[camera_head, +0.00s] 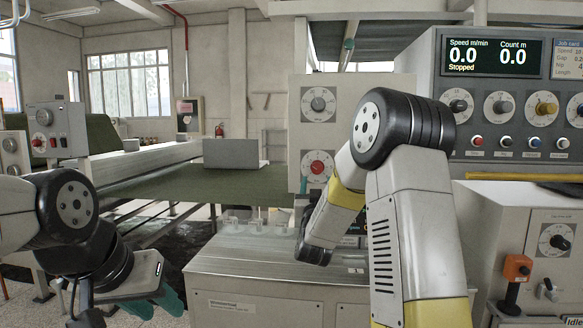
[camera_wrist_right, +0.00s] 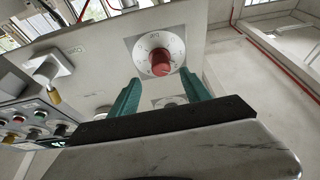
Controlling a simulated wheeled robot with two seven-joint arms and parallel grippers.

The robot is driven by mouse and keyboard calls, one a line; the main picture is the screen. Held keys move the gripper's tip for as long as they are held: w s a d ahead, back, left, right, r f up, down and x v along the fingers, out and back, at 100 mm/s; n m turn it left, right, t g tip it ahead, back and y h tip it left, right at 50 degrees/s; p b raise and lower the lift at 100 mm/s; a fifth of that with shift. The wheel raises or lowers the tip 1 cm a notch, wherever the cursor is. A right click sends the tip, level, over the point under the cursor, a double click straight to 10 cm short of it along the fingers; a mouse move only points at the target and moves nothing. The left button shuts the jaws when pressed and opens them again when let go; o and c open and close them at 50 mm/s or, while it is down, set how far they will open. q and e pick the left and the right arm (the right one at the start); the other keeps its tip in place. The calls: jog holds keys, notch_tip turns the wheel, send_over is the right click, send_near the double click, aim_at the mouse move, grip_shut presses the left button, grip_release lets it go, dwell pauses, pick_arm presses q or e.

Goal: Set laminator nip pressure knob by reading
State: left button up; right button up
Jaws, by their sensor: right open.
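A pale upright panel (camera_head: 300,130) in the head view carries a grey knob (camera_head: 318,103) above a red knob (camera_head: 317,168), each on a round dial. The red knob also shows in the right wrist view (camera_wrist_right: 160,62), on a white scale. My right gripper (camera_wrist_right: 160,78) is open, its two green fingers pointing at the red knob's dial from below; contact is not visible. In the head view my right arm covers part of the panel. My left gripper (camera_head: 160,300) hangs at the lower left, away from the panels; its opening is unclear.
A display (camera_head: 492,56) reads speed 0.0, count 0.0, Stopped. A job card (camera_head: 567,58) is cut off at the right edge. Several dials and buttons sit below. A dark green belt (camera_head: 200,185) and a metal cabinet (camera_head: 240,285) stand in front.

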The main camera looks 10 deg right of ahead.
aim_at(317, 170)
jog(key=x, duration=0.8)
jog(key=shift+w+a+r, duration=0.1)
jog(key=shift+a+r, duration=0.05)
grip_shut()
